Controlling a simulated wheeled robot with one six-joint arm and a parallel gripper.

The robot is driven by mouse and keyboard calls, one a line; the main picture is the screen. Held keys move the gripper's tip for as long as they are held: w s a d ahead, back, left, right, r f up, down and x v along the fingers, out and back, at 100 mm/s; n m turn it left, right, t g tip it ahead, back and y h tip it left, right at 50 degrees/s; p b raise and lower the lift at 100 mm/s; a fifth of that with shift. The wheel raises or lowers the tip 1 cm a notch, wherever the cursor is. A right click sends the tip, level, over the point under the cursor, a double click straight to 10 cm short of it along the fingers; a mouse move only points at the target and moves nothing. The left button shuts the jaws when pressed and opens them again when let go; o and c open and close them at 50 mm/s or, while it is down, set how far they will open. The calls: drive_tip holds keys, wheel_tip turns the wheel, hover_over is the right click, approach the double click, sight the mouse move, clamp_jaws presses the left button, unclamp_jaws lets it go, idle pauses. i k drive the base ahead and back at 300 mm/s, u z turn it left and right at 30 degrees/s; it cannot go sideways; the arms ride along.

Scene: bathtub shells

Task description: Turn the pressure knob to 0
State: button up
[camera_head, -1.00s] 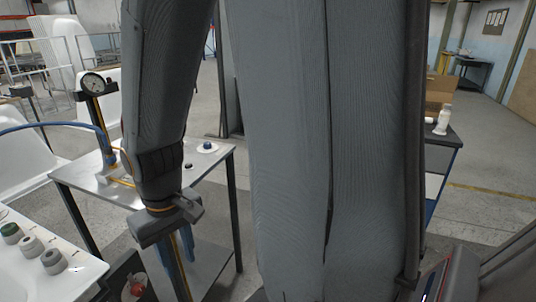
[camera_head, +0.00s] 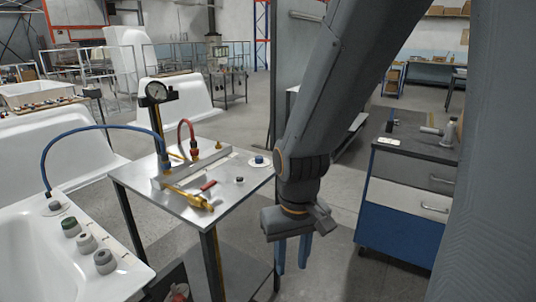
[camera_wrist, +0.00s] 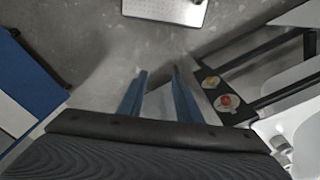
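A blue knob on a white round dial (camera_head: 259,161) sits at the right corner of a steel-topped table (camera_head: 225,212). Its setting is too small to read. A pressure gauge (camera_head: 156,92) stands on a post above a metal manifold at the back of this table. My gripper (camera_head: 293,262) points down to the right of the table, apart from the knob. Its two blue fingers are spread with nothing between them. The fingers also show in the wrist view (camera_wrist: 160,80), over bare floor.
Red and blue hoses, a brass fitting (camera_head: 189,197) and a red lever share the tabletop. A white tub (camera_head: 60,240) with several round knobs lies left. A blue cabinet (camera_head: 400,205) stands right. Grey floor lies between table and cabinet.

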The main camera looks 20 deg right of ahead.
sight(259, 159)
drive_tip(key=z, duration=0.1)
drive_tip(key=i, duration=0.45)
drive_tip(key=u, duration=0.5)
drive_tip(key=k, duration=1.3)
drive_tip(key=u, duration=0.05)
drive_tip(key=i, duration=0.45)
drive_tip(key=z, duration=0.95)
drive_tip(key=i, duration=1.2)
drive_tip(key=u, duration=0.95)
drive_tip(key=i, duration=0.3)
drive_tip(key=u, duration=0.2)
